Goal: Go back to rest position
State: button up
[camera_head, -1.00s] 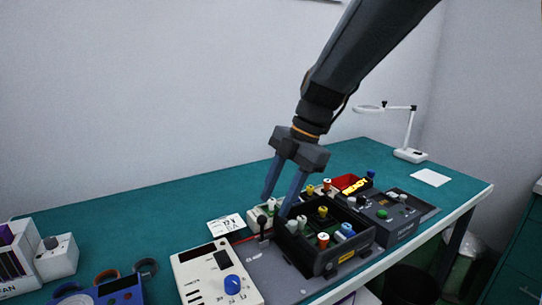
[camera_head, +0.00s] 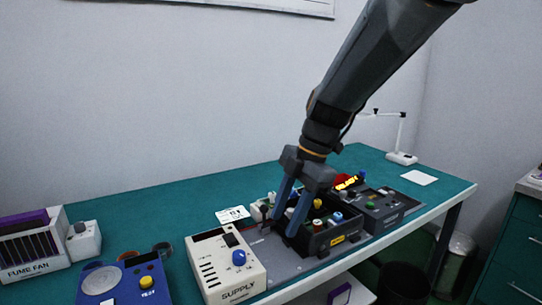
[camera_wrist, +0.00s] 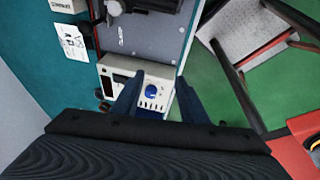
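My gripper (camera_head: 291,211) hangs over the left end of the black component tray (camera_head: 322,243) in the head view. Its two blue-grey fingers are spread apart with nothing seen between them. In the wrist view my gripper (camera_wrist: 157,95) is also open, and the white supply box (camera_wrist: 137,83) with its blue knob lies below and beyond the fingertips. The supply box also stands left of the tray in the head view (camera_head: 225,265). My fingers hide part of the tray.
A dark tester box (camera_head: 385,208) stands right of the tray. A fume fan (camera_head: 30,248) and a blue device (camera_head: 125,285) stand at the left. A magnifier lamp (camera_head: 401,140) is at the far right. The teal bench (camera_head: 180,213) is clear at the back.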

jog(key=s+d+f+m+h, duration=0.2)
jog(key=s+d+f+m, duration=0.4)
jog(key=m, duration=0.6)
jog(key=s+d+f+m+t+h, duration=0.1)
jog(key=s+d+f+m, duration=0.5)
jog(key=d+m, duration=0.4)
jog(key=shift+s+m+h, duration=0.4)
jog(key=shift+s+m, duration=0.2)
jog(key=shift+m, duration=0.6)
